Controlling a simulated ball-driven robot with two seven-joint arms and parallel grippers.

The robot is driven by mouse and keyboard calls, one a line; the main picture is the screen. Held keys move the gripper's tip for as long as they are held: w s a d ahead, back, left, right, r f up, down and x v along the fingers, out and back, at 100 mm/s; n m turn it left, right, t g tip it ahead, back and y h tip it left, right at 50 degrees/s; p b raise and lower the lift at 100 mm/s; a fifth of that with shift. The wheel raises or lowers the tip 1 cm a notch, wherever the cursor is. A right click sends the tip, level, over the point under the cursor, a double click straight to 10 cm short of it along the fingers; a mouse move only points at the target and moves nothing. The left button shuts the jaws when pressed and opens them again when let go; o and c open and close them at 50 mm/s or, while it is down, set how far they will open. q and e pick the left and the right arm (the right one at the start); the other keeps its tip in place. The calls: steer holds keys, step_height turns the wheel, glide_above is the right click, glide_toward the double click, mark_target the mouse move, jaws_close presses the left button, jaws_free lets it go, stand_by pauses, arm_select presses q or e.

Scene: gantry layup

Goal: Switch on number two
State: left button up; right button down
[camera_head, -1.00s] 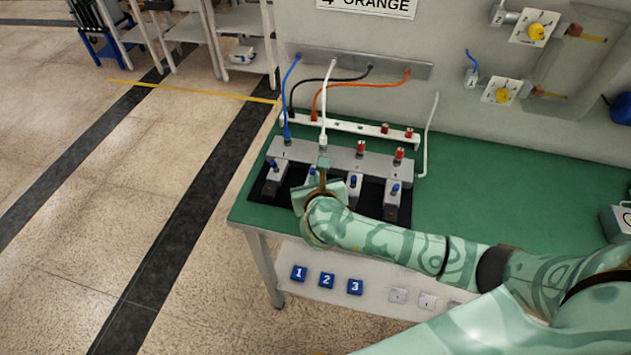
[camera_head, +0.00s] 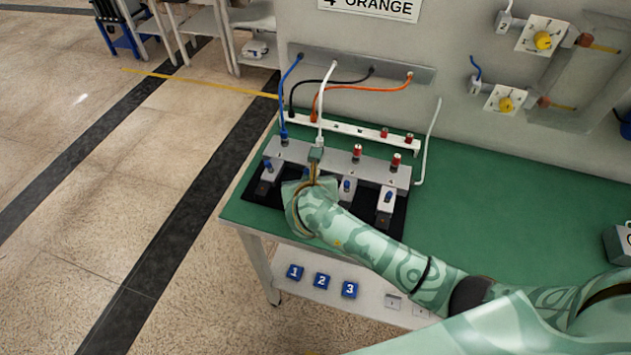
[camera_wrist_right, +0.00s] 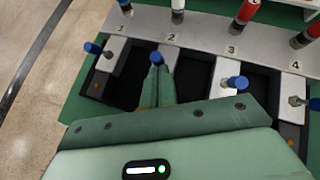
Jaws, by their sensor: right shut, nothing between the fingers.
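The grey panel (camera_head: 285,150) carries numbers 1 to 4 in the right wrist view, with a blue-tipped lever switch below each. The number two lever (camera_wrist_right: 156,57) shows its blue tip right at the ends of my right gripper's fingers (camera_wrist_right: 157,74). The fingers are shut and empty; whether they touch the lever I cannot tell. In the head view my right gripper (camera_head: 315,162) hangs over the number two place and hides that switch. The number one lever (camera_wrist_right: 93,48) is left of the fingers, the number three lever (camera_wrist_right: 237,82) right. My left gripper is not in view.
A blue plug (camera_head: 284,136) sits at number one and a white plug (camera_wrist_right: 177,10) at number two. Red-capped sockets (camera_head: 357,152) mark three and four. A white power strip (camera_head: 345,128) lies behind.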

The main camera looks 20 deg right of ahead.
steer(key=shift+w+d+r, duration=0.35)
steer(key=shift+w+d, duration=0.05)
steer(key=shift+w+r, duration=0.2)
steer(key=shift+w, duration=0.15)
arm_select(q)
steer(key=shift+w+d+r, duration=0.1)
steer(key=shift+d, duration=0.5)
arm_select(e)
steer(key=shift+d, duration=0.15)
steer(key=shift+r, duration=0.1)
steer(key=shift+r+p, duration=0.75)
steer(key=shift+r, duration=0.05)
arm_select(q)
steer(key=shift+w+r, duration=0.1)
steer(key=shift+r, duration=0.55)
